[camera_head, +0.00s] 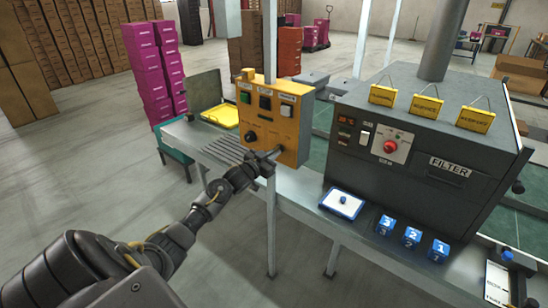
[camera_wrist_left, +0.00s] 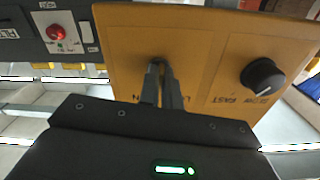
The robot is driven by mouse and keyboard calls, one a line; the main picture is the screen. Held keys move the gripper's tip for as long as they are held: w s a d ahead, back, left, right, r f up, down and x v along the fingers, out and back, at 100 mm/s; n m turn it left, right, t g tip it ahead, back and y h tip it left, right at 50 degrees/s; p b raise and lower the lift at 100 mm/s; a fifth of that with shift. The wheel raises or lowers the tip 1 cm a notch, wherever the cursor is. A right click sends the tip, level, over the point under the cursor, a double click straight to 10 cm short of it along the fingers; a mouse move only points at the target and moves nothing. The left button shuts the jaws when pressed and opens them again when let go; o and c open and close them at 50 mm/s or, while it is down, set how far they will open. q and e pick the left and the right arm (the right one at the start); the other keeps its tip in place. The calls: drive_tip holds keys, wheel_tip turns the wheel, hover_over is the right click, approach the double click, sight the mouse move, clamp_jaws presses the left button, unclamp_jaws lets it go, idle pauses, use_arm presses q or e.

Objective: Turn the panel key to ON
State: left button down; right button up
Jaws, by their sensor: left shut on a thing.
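The yellow control panel (camera_head: 284,130) stands on a post at the table's edge and fills much of the left wrist view (camera_wrist_left: 200,45). My left gripper (camera_head: 274,154) reaches its lower right part. In the left wrist view my left gripper's fingers (camera_wrist_left: 158,72) are close together against the panel face, shut on the panel key. The key itself is hidden between the fingertips, so its angle cannot be read. An upside-down label beneath is partly covered by the fingers. My right gripper is not in view.
A black dial (camera_wrist_left: 262,77) marked SLOW and FAST sits beside the fingers. The dark filter machine (camera_head: 420,150) with a red button (camera_head: 390,146) stands to the right. Blue numbered blocks (camera_head: 411,237) and a white-topped blue tray (camera_head: 342,203) lie on the table before it.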

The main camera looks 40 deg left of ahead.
use_arm(q)
drive_tip(key=m+b, duration=0.1)
drive_tip(key=m, duration=0.3)
drive_tip(key=shift+a+m+b, duration=0.1)
drive_tip(key=shift+m+b, duration=0.2)
idle(0.6)
drive_tip(key=c, duration=1.6)
unclamp_jaws()
drive_tip(key=s+b, duration=0.2)
drive_tip(key=s, duration=0.9)
drive_tip(key=shift+b, duration=0.3)
